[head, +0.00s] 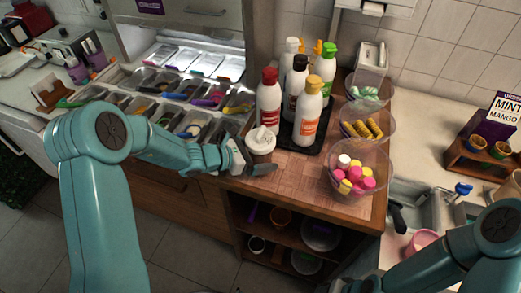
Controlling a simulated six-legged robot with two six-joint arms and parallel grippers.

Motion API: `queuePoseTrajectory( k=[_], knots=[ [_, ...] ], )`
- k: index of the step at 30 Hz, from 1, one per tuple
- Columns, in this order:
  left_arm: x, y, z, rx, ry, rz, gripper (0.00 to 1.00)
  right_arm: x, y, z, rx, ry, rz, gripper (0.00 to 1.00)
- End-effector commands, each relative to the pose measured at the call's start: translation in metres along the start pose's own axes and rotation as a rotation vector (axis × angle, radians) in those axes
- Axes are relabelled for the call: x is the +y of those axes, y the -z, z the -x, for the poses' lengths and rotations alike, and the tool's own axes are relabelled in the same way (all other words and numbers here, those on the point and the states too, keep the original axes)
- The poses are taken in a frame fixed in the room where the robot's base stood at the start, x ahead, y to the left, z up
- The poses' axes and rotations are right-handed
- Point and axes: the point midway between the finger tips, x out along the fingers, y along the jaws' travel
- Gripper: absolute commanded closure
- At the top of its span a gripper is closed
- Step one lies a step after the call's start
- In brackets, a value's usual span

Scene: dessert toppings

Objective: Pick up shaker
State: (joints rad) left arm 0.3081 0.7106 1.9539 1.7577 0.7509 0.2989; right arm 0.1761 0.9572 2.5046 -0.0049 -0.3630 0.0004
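One dark finger lies low in front of the shaker's base. The other finger is mostly hidden, so I cannot tell whether the gripper touches or grips the shaker.
Sauce bottles (309,115) stand on a black tray (290,146) just behind the shaker. Clear bowls, one with pink, yellow and white sweets (354,178), stand to the right. Topping bins (195,125) are at the left. Bare counter (290,182) lies in front.

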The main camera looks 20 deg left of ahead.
Motion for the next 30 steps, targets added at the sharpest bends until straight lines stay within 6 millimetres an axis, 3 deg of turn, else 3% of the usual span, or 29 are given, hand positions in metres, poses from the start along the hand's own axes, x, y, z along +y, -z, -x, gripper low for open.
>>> queuePoseTrajectory(
  k=[6,8,12,23,26,30],
  knots=[
    [0.0,0.001,-0.002,0.0,0.0,0.0,0.0,0.0,0.0,0.0,0.0,0.0,0.0,0.57],
    [0.0,0.0,-0.001,0.0,0.0,0.0,0.16,0.0,0.0,0.0,0.0,0.0,0.0,0.57],
    [0.0,0.0,-0.001,0.0,0.0,0.0,0.62,0.0,0.0,0.0,0.0,0.0,0.0,0.57],
    [0.001,-0.006,0.001,-0.003,-0.001,-0.003,0.64,0.0,0.0,-0.001,0.0,0.0,0.0,0.57],
    [0.001,-0.017,0.006,-0.004,-0.002,-0.005,0.64,0.001,0.0,-0.002,0.0,0.0,0.0,0.57],
    [0.001,-0.049,0.019,-0.006,-0.003,-0.008,0.64,0.001,0.0,-0.003,0.0,0.0,0.0,0.57]
  ],
)
